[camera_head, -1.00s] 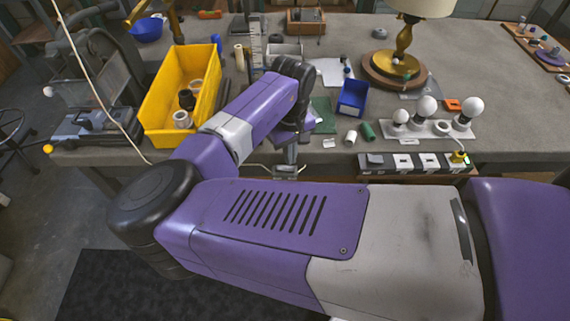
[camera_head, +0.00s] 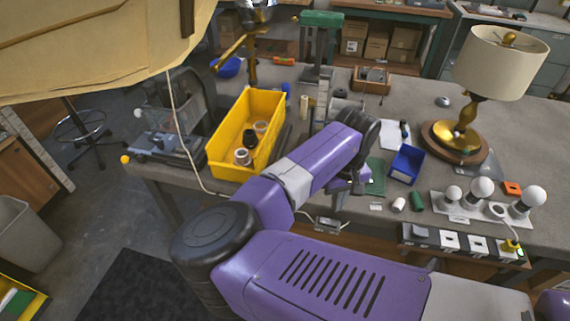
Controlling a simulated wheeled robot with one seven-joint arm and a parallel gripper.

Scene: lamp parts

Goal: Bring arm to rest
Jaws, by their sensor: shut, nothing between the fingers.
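My purple and grey arm (camera_head: 308,177) reaches from the bottom right over the front edge of the workbench, bent at a black elbow joint. Its black wrist (camera_head: 366,129) is above the bench's front, and my gripper (camera_head: 339,203) hangs below it, small and partly hidden by the arm. My gripper appears shut with nothing in it. A table lamp (camera_head: 502,62) with a cream shade and brass stem stands upright on a round wooden base at the right, well apart from my gripper.
A yellow bin (camera_head: 222,150) with several parts stands left of my arm. A blue bin (camera_head: 407,165), a white bulb holder (camera_head: 461,207) and a switch strip (camera_head: 420,238) lie to the right. A large beige shape (camera_head: 90,45) fills the upper left. Bare bench (camera_head: 420,95) shows behind.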

